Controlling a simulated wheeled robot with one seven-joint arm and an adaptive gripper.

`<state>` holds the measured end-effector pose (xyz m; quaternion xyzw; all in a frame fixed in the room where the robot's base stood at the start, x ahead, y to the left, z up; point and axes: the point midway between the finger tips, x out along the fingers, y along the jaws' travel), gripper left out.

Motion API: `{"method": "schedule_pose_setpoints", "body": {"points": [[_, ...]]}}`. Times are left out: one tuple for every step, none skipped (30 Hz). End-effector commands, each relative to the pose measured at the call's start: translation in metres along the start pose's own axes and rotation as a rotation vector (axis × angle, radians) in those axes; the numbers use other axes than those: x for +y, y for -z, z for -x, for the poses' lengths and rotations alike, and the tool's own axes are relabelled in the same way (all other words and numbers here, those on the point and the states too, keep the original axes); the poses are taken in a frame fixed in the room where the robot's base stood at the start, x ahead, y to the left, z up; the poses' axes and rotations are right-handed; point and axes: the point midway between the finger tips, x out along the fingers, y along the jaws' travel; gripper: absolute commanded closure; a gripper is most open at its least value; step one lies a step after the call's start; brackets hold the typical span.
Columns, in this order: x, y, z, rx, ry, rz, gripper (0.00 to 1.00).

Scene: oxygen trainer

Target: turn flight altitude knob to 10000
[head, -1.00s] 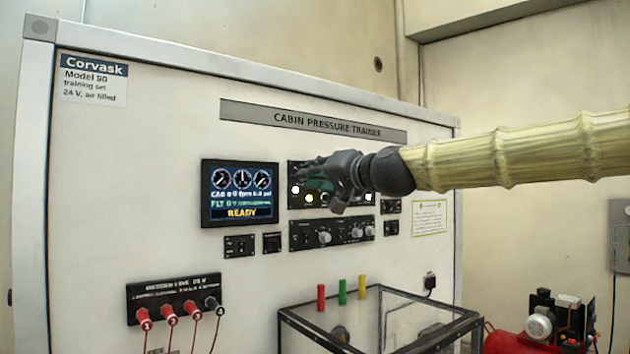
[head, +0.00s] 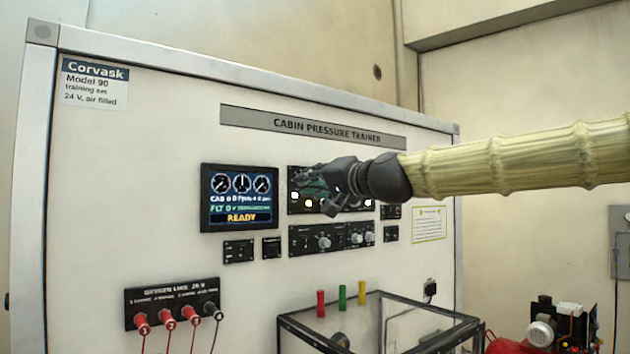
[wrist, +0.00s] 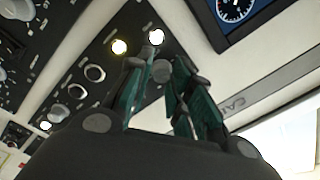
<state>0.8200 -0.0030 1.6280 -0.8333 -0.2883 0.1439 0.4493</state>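The upper black control panel (head: 293,177) carries lit round lamps and a row of small knobs. My gripper (head: 312,191) is in front of it and covers much of its middle. A round knob (wrist: 93,72) and others lie left of the fingers. Labels are too small to read, so I cannot tell which is the flight altitude knob. The display screen (head: 239,198) reads READY, with an FLT line that seems to show 0.
A lower panel (head: 298,242) with pale knobs sits under the upper one. A clear box (head: 445,305) with a dark frame stands below, with red, green and yellow pegs behind its edge. Red plugs with cables (head: 142,322) are at lower left. A red compressor (head: 510,345) stands right.

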Motion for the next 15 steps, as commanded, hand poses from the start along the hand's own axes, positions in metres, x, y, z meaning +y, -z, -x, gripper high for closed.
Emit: {"method": "schedule_pose_setpoints", "body": {"points": [[0.0004, -0.0001, -0.0001, 0.001, 0.0, 0.0, 0.65], [0.0002, 0.0004, 0.0001, 0.001, 0.0, 0.0, 0.61], [0.0, 0.0011, 0.0004, 0.002, 0.0, 0.0, 0.61], [-0.0001, 0.0016, 0.0006, 0.003, 0.0, 0.0, 0.61], [-0.0003, 0.002, 0.0008, 0.004, 0.0, 0.0, 0.61], [-0.0004, 0.0025, 0.0011, 0.005, 0.001, 0.0, 0.61], [-0.0005, 0.0029, 0.0013, 0.005, 0.001, 0.0, 0.61], [-0.0006, 0.0031, 0.0014, 0.006, 0.001, 0.0, 0.61], [-0.0007, 0.0034, 0.0015, 0.006, 0.001, 0.001, 0.61], [-0.0009, 0.0036, 0.0017, 0.006, 0.001, 0.001, 0.61], [-0.001, 0.0036, 0.002, 0.006, 0.001, 0.001, 0.61], [-0.0012, 0.0038, 0.0031, 0.007, 0.002, 0.001, 0.61], [-0.0014, 0.0037, 0.0043, 0.006, 0.002, 0.001, 0.61], [-0.0016, 0.0037, 0.0061, 0.006, 0.002, 0.001, 0.61], [-0.0019, 0.0036, 0.0093, 0.006, 0.002, 0.001, 0.61]]}}
